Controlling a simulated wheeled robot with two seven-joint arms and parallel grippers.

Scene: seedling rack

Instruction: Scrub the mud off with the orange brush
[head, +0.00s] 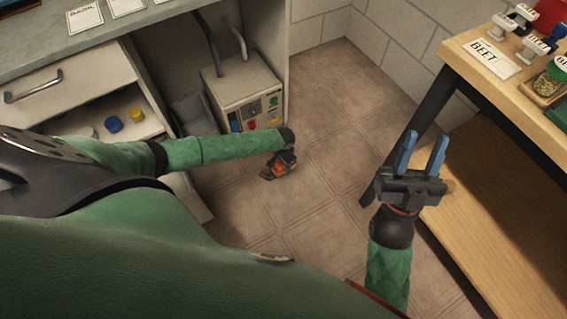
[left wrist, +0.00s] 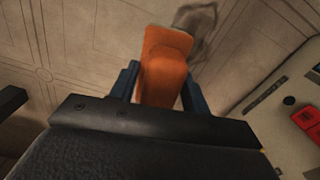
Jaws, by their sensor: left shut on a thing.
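My left gripper (head: 279,165) is low over the tiled floor, in front of the control box under the counter. It is shut on the orange brush (left wrist: 168,68), whose orange body sits between the two blue fingers in the left wrist view. The brush (head: 279,169) shows only as a small orange patch in the head view. A dark brown smudge that looks like mud (left wrist: 195,20) lies on the floor just beyond the brush in the left wrist view; I cannot tell if the brush touches it. My right gripper (head: 422,152) is open and empty, beside the wooden bench.
A control box (head: 235,82) with coloured buttons and hoses stands under the counter. An open drawer (head: 105,110) with blue and yellow items is at left. The wooden bench (head: 480,55) at right holds stamps and a BEET card. Floor between is clear.

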